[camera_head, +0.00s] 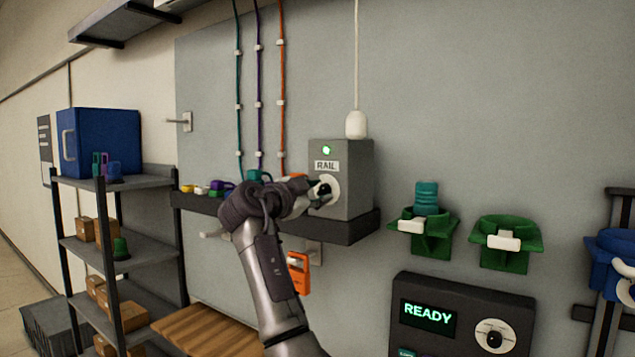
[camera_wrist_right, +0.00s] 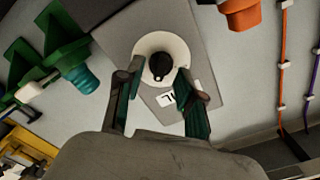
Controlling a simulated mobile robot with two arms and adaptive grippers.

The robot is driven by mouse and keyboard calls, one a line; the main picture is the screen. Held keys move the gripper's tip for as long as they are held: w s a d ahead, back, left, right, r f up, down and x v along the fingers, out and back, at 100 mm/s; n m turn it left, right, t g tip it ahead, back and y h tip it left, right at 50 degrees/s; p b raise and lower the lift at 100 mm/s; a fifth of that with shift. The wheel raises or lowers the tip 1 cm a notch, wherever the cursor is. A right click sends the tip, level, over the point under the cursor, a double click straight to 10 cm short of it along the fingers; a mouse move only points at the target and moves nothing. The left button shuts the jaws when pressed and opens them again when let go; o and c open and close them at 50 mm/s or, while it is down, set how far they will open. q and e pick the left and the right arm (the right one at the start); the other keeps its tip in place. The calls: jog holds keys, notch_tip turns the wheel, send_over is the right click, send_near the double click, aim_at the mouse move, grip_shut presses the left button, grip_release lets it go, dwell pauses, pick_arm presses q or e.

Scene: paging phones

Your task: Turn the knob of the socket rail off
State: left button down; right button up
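The socket rail's box (camera_head: 350,175) is grey, with a RAIL label and a lit green lamp (camera_head: 326,150). On its face is a white dial with a small black knob (camera_head: 325,189). My right gripper (camera_head: 312,193) is at the dial and partly covers it. In the right wrist view the black knob (camera_wrist_right: 160,66) sits on the white dial (camera_wrist_right: 178,45), just beyond and between the fingertips. The right gripper (camera_wrist_right: 158,82) is open, with a gap showing on each side of the knob; I cannot tell whether it touches the dial. My left gripper is not in view.
The box stands on a dark shelf (camera_head: 362,228) with small coloured items to its left. A white cord plug (camera_head: 356,125) hangs above it. Green holders (camera_head: 505,245) and a READY panel (camera_head: 460,290) are to the right. An orange device (camera_head: 299,272) hangs below.

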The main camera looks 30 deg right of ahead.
jog(key=shift+w+d, duration=0.1)
jog(key=shift+d, duration=0.1)
grip_shut()
